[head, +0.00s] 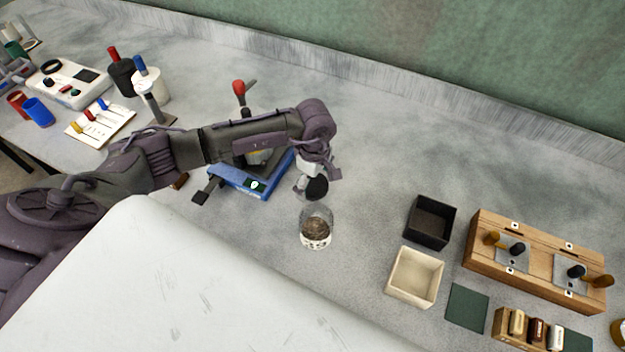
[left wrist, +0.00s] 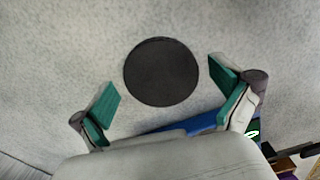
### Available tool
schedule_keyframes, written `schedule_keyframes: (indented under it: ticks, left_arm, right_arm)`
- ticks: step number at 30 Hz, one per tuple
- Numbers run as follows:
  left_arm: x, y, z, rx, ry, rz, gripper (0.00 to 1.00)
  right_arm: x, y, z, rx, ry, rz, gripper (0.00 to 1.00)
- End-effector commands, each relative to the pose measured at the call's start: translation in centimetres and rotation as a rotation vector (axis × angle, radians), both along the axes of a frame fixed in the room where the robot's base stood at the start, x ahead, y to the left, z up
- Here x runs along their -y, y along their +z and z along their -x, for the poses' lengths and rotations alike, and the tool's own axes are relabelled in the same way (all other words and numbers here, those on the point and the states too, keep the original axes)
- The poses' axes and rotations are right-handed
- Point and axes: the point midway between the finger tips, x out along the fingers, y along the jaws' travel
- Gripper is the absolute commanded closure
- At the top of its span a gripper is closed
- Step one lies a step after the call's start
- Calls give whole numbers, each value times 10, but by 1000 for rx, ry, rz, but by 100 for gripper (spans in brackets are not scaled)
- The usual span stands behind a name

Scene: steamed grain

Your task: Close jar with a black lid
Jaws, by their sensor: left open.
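The black lid (head: 317,189) is a flat dark disc just below my left gripper (head: 320,176) in the head view. In the left wrist view the lid (left wrist: 161,72) shows against the grey counter, between the two spread green-padded fingers, with gaps on both sides. My left gripper is open and holds nothing. The clear glass jar (head: 315,229) stands upright on the counter, in front of the lid in the head view. It has brown grain inside and no lid on it. My right gripper is not in view.
A blue device (head: 240,184) sits beside and partly behind my left arm. A black box (head: 432,222) and a cream box (head: 414,277) stand right of the jar, with a wooden rack (head: 533,262) beyond. The counter behind the gripper is mostly clear.

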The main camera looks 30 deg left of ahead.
Motion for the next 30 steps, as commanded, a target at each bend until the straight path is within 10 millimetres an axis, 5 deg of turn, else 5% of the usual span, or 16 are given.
schedule_keyframes:
  ticks: [11,17,30]
  left_arm:
    - [0,-3,0,1,0,-1,0]
    - [0,-3,0,1,0,-1,31]
    - [0,5,-1,4,0,1,32]
  right_arm:
    - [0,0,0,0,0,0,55]
    - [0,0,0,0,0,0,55]
    - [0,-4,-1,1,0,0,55]
